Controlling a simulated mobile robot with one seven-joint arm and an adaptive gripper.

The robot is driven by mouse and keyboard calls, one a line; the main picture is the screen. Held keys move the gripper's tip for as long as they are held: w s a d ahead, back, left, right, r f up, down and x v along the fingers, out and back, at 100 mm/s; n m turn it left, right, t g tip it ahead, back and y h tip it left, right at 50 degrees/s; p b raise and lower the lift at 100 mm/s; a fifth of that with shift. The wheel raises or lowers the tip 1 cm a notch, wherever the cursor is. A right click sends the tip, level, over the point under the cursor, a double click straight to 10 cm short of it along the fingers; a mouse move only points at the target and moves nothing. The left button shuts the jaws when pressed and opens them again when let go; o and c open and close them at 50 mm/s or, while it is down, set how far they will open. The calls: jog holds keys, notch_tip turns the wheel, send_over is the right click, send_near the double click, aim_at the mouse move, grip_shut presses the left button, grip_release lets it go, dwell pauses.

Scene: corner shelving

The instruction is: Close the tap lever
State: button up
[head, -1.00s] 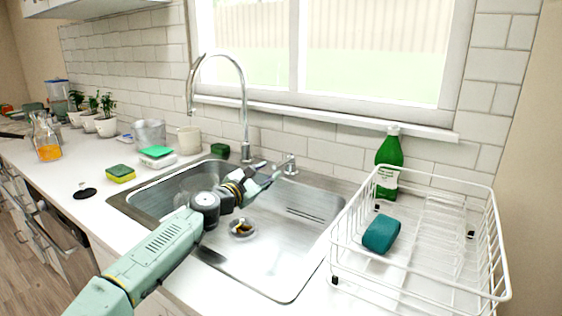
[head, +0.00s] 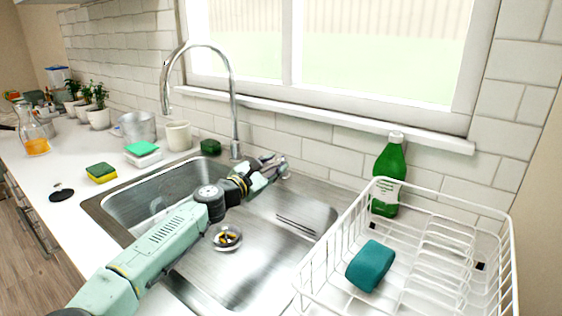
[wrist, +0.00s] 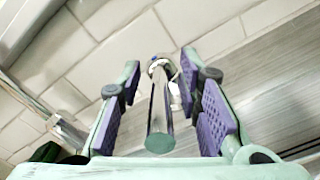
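The chrome tap spout (head: 234,105) arches over the sink in the head view. The tap lever (head: 285,171) is beside it to the right, partly hidden by my gripper (head: 270,166). In the wrist view the lever (wrist: 159,110) is a chrome rod with its round end towards the camera. It lies between the two purple-padded fingers of my gripper (wrist: 160,75), with a visible gap on both sides. My gripper is open around the lever. I cannot tell whether a fingertip touches the lever's base.
The steel sink (head: 262,225) lies under my arm. A white dish rack (head: 440,187) with a teal sponge (head: 370,265) is at the right, by a green bottle (head: 388,165). A white cup (head: 178,136) and sponges stand left. The window wall is close behind the tap.

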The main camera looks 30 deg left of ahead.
jog(key=shift+c, duration=0.2)
grip_shut()
dwell(0.3)
jog(key=shift+r, duration=0.1)
dwell(0.4)
